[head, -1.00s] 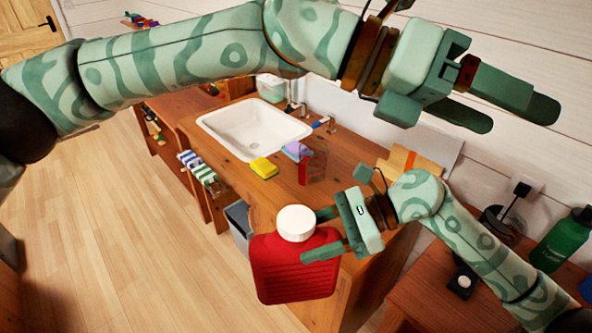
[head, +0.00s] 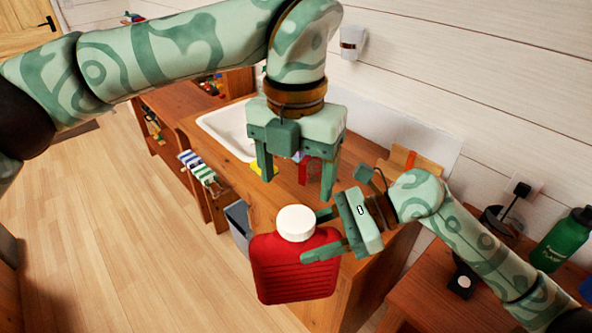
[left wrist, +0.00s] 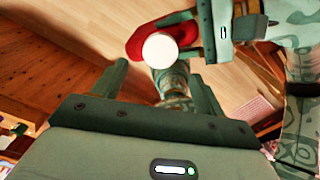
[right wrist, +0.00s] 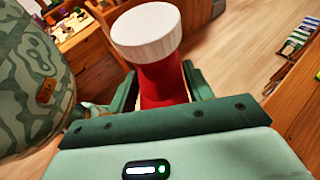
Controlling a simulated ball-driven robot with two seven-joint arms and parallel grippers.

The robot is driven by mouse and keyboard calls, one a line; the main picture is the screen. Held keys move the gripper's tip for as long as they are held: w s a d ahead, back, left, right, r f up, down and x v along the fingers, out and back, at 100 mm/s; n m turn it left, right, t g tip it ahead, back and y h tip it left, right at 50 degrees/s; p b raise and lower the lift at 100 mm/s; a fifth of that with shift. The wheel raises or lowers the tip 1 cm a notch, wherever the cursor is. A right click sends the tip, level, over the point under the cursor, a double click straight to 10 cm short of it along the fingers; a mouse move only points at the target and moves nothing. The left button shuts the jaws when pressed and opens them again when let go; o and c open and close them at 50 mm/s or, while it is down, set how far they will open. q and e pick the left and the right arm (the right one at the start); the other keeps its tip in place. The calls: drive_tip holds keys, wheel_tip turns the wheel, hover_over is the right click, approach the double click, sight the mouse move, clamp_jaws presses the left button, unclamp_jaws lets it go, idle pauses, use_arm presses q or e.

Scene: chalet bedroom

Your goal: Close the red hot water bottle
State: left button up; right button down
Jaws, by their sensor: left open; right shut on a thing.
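The red hot water bottle (head: 293,268) hangs upright in front of the wooden counter, with its white cap (head: 296,222) on top of the neck. My right gripper (head: 312,235) is shut on the bottle at its neck, from the right. The right wrist view shows the red neck (right wrist: 162,85) between the fingers and the white cap (right wrist: 147,30) above it. I cannot tell how tight the cap sits. My left gripper (head: 297,190) is open and empty, fingers down, above the cap. In the left wrist view the white cap (left wrist: 160,50) and red bottle (left wrist: 136,46) appear beyond the fingers.
The counter with a white sink (head: 222,125) stands behind the bottle. A yellow sponge (head: 262,170) is partly hidden by my left gripper. A green flask (head: 563,238) stands at the right. The floor at left (head: 110,240) is clear.

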sight(296, 218)
use_arm(q)
drive_tip(key=shift+f, duration=4)
drive_tip(key=shift+c, duration=0.3)
drive_tip(key=c, duration=0.9)
drive_tip(key=shift+m, duration=0.3)
drive_tip(key=o, duration=1.1)
drive_tip(key=shift+r, duration=0.1)
